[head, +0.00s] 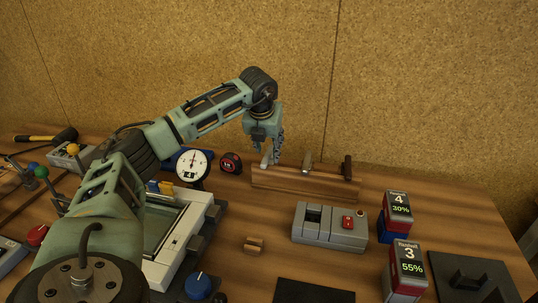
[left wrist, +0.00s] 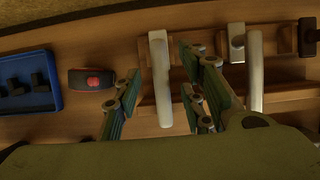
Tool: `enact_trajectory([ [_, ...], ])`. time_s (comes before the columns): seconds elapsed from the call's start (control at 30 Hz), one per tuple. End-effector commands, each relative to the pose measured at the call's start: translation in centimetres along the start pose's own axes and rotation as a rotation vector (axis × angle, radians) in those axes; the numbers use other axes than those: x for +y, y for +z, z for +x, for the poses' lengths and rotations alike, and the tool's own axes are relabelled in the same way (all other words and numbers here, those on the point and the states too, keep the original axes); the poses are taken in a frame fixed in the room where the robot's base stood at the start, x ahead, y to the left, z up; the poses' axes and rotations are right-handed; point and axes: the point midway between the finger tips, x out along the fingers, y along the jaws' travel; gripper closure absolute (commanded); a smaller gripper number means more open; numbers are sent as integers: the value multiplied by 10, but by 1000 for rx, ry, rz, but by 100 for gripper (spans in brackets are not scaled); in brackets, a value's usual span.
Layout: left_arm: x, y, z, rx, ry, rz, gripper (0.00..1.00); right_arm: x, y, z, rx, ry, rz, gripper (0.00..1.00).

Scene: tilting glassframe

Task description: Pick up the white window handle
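The white window handle (left wrist: 160,78) shows in the left wrist view as a long pale bar over the wooden rack. In the head view it is a small pale piece (head: 266,158) at the rack's left end, partly hidden by my gripper. My left gripper (head: 269,143) points down at that end of the rack. In the left wrist view its fingers (left wrist: 158,90) are open, one on each side of the handle, with gaps visible. My right gripper is not in view.
The wooden rack (head: 300,186) also holds a metallic handle (head: 307,161) and a dark handle (head: 346,168) to the right. A tape measure (head: 231,163) and a round dial gauge (head: 193,166) stand to the left. A grey switch box (head: 329,231) lies in front.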

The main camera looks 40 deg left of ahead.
Motion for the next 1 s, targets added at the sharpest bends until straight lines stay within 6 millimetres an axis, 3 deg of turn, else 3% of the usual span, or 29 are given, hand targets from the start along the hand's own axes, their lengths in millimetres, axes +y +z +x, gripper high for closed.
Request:
enact_trajectory([
  [0.2,-1,-1,30,3,1,-1,62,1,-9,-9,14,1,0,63],
  [0.5,-1,-2,37,1,0,1,62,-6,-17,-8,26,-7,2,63],
  [0.93,-1,-1,36,0,0,0,99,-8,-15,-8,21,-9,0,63],
  [1.0,-1,-1,36,0,0,0,100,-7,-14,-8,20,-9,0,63],
])
